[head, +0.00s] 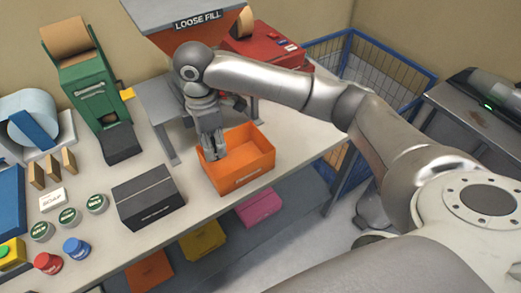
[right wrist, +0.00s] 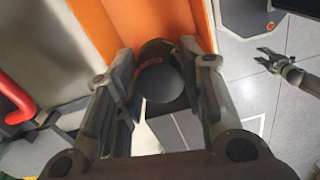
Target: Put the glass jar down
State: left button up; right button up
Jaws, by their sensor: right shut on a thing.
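My right gripper (head: 213,147) reaches down into the near left part of an open orange box (head: 251,178) on the bench. In the right wrist view the two fingers (right wrist: 165,85) are shut on the glass jar (right wrist: 160,82), which shows as a dark round top between them. The orange box wall (right wrist: 124,22) is close beside the jar. The jar is hidden in the head view, and I cannot tell whether it touches the box floor. My left gripper (right wrist: 268,60) shows small at the right of the right wrist view, open and empty above the floor.
A closed black box (head: 148,197) stands left of the orange box. Green-topped tins (head: 68,216), a red one (head: 47,263) and a blue one (head: 76,248) are farther left. The loose fill dispenser (head: 195,22) stands behind. A blue wire cage (head: 385,75) is at the right.

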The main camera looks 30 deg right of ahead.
aim_at(215, 153)
jog(key=shift+w+d+f, duration=0.2)
jog(key=shift+d+f, duration=0.35)
jog(key=shift+f, duration=0.05)
jog(key=f, duration=0.1)
jog(key=f+p, duration=0.1)
jog(key=shift+a+f, duration=0.3)
jog(key=shift+f, duration=0.4)
notch_tip(215, 153, down, 5)
jog(key=shift+d+r+p, duration=0.1)
jog(key=shift+r+p, duration=0.05)
jog(key=shift+p, duration=0.35)
pick_arm(q)
jog(key=shift+d+r, duration=0.35)
jog(key=shift+r, duration=0.55)
pick_arm(e)
jog(key=shift+f, duration=0.3)
jog(key=shift+f, duration=0.1)
jog(key=o, duration=0.9)
jog(key=shift+c, duration=0.2)
jog(key=shift+o, duration=0.2)
pick_arm(q)
jog(key=shift+a, duration=0.1)
